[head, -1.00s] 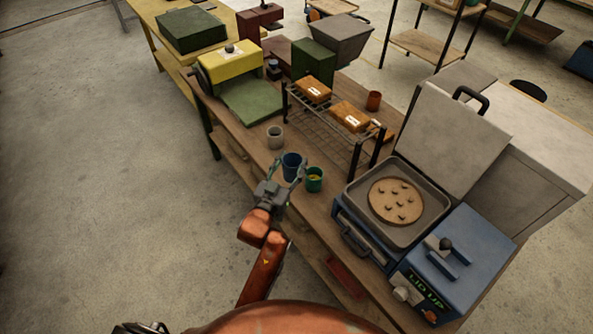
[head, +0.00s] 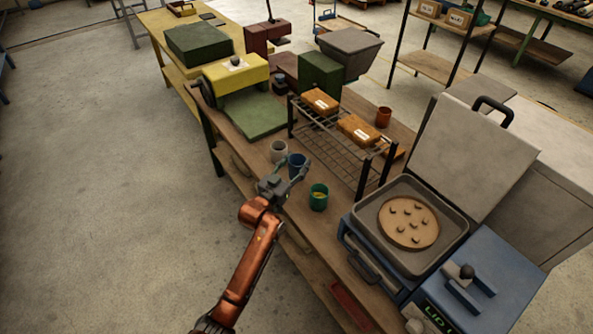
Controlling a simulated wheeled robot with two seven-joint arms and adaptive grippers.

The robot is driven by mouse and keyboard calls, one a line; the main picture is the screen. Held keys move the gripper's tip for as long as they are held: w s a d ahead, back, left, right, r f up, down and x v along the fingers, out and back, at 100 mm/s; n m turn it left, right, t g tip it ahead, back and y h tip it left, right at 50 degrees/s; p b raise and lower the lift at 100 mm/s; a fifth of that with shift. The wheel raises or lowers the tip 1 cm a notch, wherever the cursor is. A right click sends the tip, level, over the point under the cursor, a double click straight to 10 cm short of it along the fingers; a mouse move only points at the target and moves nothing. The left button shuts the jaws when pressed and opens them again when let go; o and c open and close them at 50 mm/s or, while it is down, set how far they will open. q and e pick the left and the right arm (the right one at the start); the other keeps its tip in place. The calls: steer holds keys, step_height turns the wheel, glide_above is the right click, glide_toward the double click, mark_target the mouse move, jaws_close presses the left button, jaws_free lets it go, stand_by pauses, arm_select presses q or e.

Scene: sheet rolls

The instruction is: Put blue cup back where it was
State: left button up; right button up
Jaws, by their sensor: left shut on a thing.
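The blue cup (head: 297,162) is upright at the near edge of the wooden bench. My left gripper (head: 293,170) is shut on it, with a finger at each side. Whether its base touches the bench is hard to tell. A grey cup (head: 278,151) stands close behind and to its left. A green cup (head: 318,197) with something yellow inside stands in front and to its right, apart from it. My right gripper is not in view.
A wire rack (head: 335,150) with orange boxes stands behind the cups. A brown cup (head: 383,117) is beyond it. An open-lidded blue machine (head: 375,265) with a studded disc is at the right.

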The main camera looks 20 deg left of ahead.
arm_select(q)
steer(key=shift+w+a+f, duration=0.35)
steer(key=shift+w+f, duration=0.1)
steer(key=shift+f, duration=0.25)
step_height(320, 180, down, 4)
steer(key=shift+w+r+b, duration=0.15)
steer(key=shift+r+b, duration=0.1)
steer(key=shift+b, duration=0.6)
steer(key=shift+r, duration=0.15)
steer(key=o, duration=1.2)
